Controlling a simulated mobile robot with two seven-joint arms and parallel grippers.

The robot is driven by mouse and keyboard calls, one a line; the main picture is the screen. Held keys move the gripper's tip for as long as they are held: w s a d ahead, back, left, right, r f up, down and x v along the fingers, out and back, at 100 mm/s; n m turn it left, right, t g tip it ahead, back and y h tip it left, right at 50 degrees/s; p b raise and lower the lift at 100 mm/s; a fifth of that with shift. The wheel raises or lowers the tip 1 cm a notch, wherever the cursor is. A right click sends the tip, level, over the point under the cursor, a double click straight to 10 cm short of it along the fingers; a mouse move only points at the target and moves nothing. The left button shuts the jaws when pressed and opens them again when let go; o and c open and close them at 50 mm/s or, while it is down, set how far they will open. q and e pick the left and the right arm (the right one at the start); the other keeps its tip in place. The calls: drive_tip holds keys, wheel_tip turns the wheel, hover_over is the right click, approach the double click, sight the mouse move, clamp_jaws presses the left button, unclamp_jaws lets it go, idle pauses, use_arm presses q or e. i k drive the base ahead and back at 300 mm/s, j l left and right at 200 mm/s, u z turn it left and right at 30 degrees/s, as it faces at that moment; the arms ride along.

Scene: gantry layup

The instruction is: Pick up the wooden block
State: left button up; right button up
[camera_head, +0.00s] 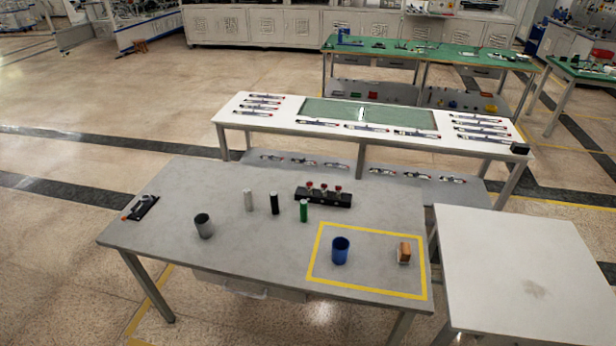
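The wooden block (404,252) is small and orange-brown. It stands on the grey table (165,222), inside the right part of a yellow taped rectangle (364,288). Nothing touches it. A blue cup (340,251) stands to its left inside the same rectangle, with a clear gap between them. Neither of my grippers shows in the head view.
A grey cup (203,226), a white cylinder (248,200), a black cylinder (275,203) and a green cylinder (304,211) stand left of the rectangle. A black rack (323,197) lies behind. A white table (515,270) adjoins at right.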

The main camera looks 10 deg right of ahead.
sight(404, 254)
drive_tip(key=z, duration=1.45)
